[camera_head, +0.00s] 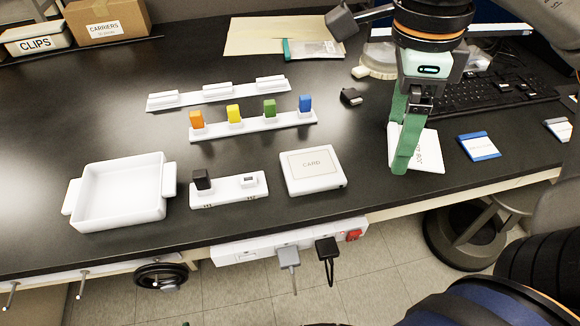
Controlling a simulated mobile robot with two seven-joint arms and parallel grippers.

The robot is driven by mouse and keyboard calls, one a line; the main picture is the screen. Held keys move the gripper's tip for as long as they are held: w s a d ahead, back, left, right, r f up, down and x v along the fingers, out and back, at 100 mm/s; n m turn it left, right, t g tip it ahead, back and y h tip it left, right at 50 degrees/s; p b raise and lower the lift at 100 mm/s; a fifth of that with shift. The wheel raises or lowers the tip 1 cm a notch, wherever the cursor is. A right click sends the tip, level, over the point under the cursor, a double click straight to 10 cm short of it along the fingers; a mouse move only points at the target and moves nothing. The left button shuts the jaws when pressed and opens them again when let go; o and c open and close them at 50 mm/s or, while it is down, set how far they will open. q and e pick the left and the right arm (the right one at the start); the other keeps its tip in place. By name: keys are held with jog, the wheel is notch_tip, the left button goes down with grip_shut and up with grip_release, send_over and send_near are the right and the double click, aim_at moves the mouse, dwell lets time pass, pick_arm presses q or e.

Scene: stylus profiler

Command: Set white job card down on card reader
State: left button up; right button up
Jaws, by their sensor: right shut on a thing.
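The white job card (428,152) is at the right of the table in the head view, with some printing on its face. My right gripper (406,152) is over the card's left part, its green fingers pointing down and shut on it. The fingers hide part of the card. I cannot tell how far the card is above the table top. The card reader (312,173) is a flat white box marked "CARD" near the front edge, left of the gripper and apart from the card. My left gripper is not in view.
A white tray (74,200) and a white base with a black plug (202,180) stand left of the reader. Behind is a rack (290,122) of coloured sticks. A blue-and-white card (478,146) and a keyboard (490,92) lie right. Table between reader and gripper is clear.

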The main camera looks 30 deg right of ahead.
jog(key=shift+w+a, duration=0.15)
jog(key=shift+a, duration=0.2)
jog(key=w+a+f, duration=0.4)
jog(key=w, duration=0.3)
send_over(300, 165)
jog(key=f, duration=0.4)
jog(key=shift+s+d+f+p, duration=0.2)
jog(key=shift+s+f+p, duration=0.1)
jog(key=shift+s, duration=0.05)
jog(key=shift+w+a+f, duration=0.25)
jog(key=shift+w+f, duration=0.1)
jog(key=shift+f, duration=0.2)
jog(key=shift+w+f, duration=0.1)
jog(key=shift+f, duration=1.55)
jog(key=shift+f, duration=0.1)
jog(key=shift+f+b, duration=0.2)
jog(key=shift+b, duration=0.15)
jog(key=o, duration=0.9)
jog(key=shift+r, duration=0.15)
jog(key=shift+o, duration=0.2)
notch_tip(300, 165, up, 12)
jog(key=p, duration=0.1)
jog(key=shift+w+a+r, duration=0.15)
jog(key=shift+w+a, duration=0.15)
jog(key=shift+a, duration=0.15)
